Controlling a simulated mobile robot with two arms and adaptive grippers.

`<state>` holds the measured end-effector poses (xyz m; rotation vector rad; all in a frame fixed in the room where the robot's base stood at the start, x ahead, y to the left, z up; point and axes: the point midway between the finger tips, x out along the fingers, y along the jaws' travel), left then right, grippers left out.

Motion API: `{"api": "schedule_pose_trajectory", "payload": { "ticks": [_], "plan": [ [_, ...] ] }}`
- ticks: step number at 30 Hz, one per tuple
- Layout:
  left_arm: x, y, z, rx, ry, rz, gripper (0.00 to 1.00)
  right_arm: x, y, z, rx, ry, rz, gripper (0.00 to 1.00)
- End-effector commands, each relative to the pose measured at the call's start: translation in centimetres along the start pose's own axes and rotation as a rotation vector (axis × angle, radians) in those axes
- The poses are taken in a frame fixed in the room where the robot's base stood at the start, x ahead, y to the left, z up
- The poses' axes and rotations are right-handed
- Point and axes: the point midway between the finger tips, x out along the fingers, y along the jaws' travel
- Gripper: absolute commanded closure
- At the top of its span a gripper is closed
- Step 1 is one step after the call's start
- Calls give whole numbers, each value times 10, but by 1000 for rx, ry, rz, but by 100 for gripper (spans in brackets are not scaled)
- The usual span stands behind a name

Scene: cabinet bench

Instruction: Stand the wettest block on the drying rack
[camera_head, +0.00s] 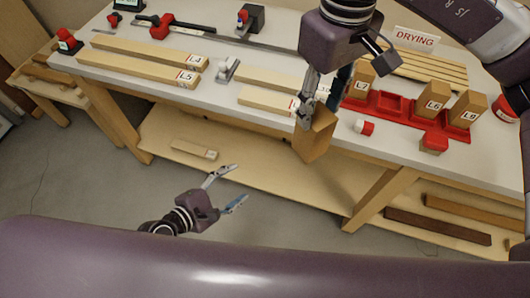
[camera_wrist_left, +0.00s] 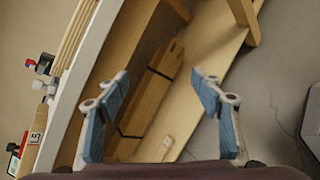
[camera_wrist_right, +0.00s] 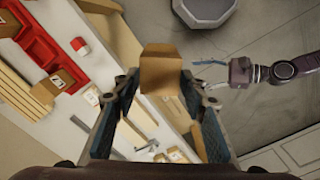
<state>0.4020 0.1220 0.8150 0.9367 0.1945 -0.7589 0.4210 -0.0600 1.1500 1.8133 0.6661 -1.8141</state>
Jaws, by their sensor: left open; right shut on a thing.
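My right gripper (camera_head: 312,108) is shut on a wooden block (camera_head: 315,141) and holds it at the bench's front edge. The block also shows between the fingers in the right wrist view (camera_wrist_right: 160,75); no label on it can be read. Blocks L7 (camera_head: 361,84), L6 (camera_head: 434,97) and L8 (camera_head: 467,108) stand in a red tray (camera_head: 392,102). The slatted drying rack (camera_head: 425,70) is behind them, by the DRYING sign (camera_head: 415,38), partly hidden by my right arm. My left gripper (camera_head: 229,187) is open and empty in front of the bench, low down.
A small red-and-white piece (camera_head: 364,127) lies before the tray. A red container (camera_head: 505,108) is far right. A lower shelf (camera_head: 235,157) runs beneath.

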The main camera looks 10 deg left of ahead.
Motion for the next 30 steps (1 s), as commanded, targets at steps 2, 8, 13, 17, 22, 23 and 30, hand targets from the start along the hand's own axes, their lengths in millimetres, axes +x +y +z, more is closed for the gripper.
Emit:
{"api": "schedule_pose_trajectory", "payload": {
  "ticks": [2,8,13,17,22,23,30],
  "plan": [
    [-13,24,42,-123,-89,26,40,0,0,0,0,1,0,85],
    [-55,72,141,-425,-314,27,40,0,0,0,0,1,0,85],
    [-93,96,205,-614,-465,-20,40,0,0,0,0,1,0,85],
    [-113,105,233,-698,-534,-56,40,0,0,0,0,1,0,85],
    [-121,110,249,-740,-569,-75,40,0,0,0,0,1,0,85],
    [-120,110,250,-742,-571,-75,40,0,0,0,0,1,0,85],
    [-99,115,264,-743,-575,-71,40,0,0,0,0,1,0,85]
  ]
}}
